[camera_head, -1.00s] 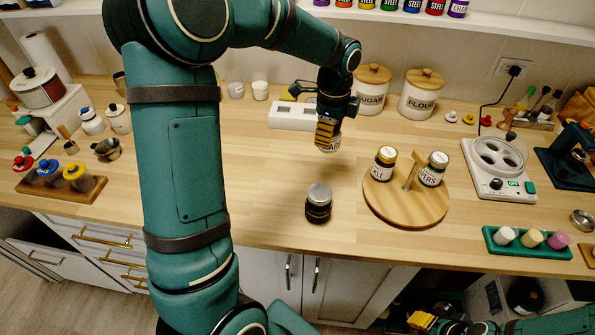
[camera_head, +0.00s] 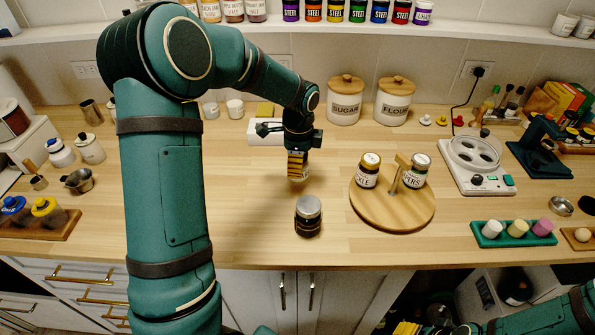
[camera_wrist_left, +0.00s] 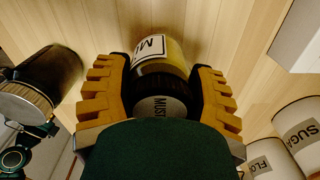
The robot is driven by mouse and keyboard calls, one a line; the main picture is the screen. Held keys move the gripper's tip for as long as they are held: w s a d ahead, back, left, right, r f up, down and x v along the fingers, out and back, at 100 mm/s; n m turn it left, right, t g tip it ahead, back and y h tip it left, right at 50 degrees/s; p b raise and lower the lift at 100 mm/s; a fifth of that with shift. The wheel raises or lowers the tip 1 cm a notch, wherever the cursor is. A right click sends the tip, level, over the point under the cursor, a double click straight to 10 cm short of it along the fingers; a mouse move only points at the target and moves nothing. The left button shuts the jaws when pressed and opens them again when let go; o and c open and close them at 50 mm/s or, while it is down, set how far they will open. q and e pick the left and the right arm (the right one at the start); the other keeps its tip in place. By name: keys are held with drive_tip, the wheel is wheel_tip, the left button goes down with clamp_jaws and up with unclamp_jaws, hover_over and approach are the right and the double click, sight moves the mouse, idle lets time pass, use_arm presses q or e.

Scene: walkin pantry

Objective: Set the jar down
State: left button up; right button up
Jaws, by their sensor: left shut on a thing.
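My left gripper (camera_head: 298,168) is shut on a jar (camera_head: 301,177) above or at the counter, behind a dark jar. In the left wrist view this held jar (camera_wrist_left: 160,57) is yellowish, with a dark lid and a white label starting "MU". It sits between the yellow fingers of the gripper (camera_wrist_left: 163,85). I cannot tell whether its base touches the wood. The fingers hide most of it in the head view. My right gripper (camera_head: 408,328) shows only its yellow fingertips at the bottom edge, and its opening is unclear.
The dark silver-lidded jar (camera_head: 308,217) stands just in front of the held jar. A round wooden turntable (camera_head: 392,213) with two jars is to the right. The sugar canister (camera_head: 345,102) and flour canister (camera_head: 394,104) stand behind. The counter (camera_head: 255,200) left of the dark jar is clear.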

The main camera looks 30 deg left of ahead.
use_arm(q)
drive_tip(key=shift+f, duration=1.4)
drive_tip(key=o, duration=1.3)
drive_tip(key=shift+f, duration=0.15)
wheel_tip(320, 180, up, 12)
drive_tip(key=shift+d+r+p, duration=0.1)
drive_tip(key=shift+r+p, duration=0.1)
drive_tip(key=shift+p, duration=0.75)
drive_tip(key=shift+f, duration=0.1)
